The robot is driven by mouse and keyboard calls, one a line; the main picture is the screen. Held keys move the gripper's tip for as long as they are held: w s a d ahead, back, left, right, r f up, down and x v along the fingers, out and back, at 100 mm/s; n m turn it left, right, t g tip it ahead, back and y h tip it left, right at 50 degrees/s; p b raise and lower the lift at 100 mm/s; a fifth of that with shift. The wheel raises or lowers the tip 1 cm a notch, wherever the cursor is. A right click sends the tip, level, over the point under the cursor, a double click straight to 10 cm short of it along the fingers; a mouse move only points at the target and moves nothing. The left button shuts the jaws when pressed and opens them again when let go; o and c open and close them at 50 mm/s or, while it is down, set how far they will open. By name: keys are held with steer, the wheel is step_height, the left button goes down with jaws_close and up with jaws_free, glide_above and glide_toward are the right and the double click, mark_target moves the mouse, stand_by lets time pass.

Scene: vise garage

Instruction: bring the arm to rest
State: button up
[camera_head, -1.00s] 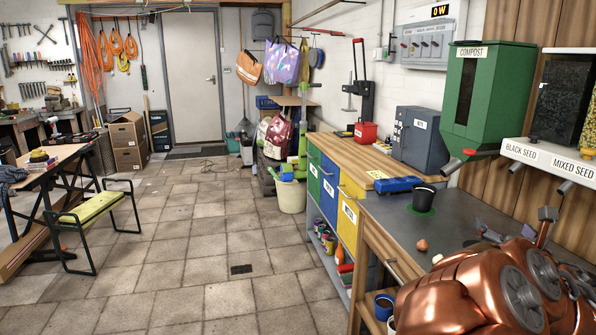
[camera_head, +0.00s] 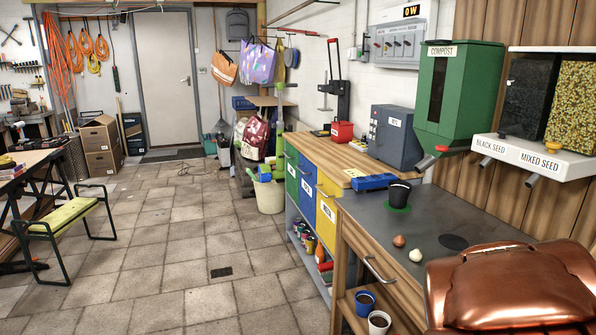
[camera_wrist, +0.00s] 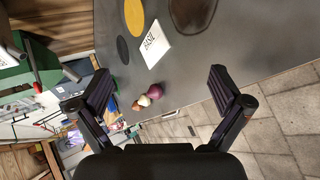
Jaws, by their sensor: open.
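My arm (camera_head: 510,285) shows as a copper-coloured link at the lower right in the head view, over the near end of the grey worktop (camera_head: 440,220). It hides part of that worktop. My gripper (camera_wrist: 160,82) is in the wrist view only. Its two dark fingers stand wide apart with nothing held between them. Beyond the fingers, the worktop with small bulbs shows, apart from the fingers, and the tiled floor lies to the right.
A brown bulb (camera_head: 399,240), a white bulb (camera_head: 415,255) and a black pot (camera_head: 399,193) stand on the worktop. A purple bulb (camera_wrist: 153,91) shows in the wrist view. The compost dispenser (camera_head: 455,95) and seed dispensers (camera_head: 545,155) hang behind. The floor (camera_head: 190,240) at left is open.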

steer(key=s+a+f+m+g+y, duration=0.4)
steer(key=s+a+f+m+g, duration=0.1)
steer(key=s+a, duration=0.75)
steer(key=s+a+f+m+g+y, duration=0.4)
steer(key=s+a+m+g, duration=0.2)
steer(key=s+a, duration=0.65)
step_height(320, 180, down, 10)
steer(key=w+b, duration=0.2)
steer(key=b, duration=0.8)
step_height(320, 180, up, 26)
steer(key=s+t+p, duration=0.1)
steer(key=p, duration=2.3)
steer(key=shift+s+d+f, duration=0.25)
steer(key=shift+d, duration=0.05)
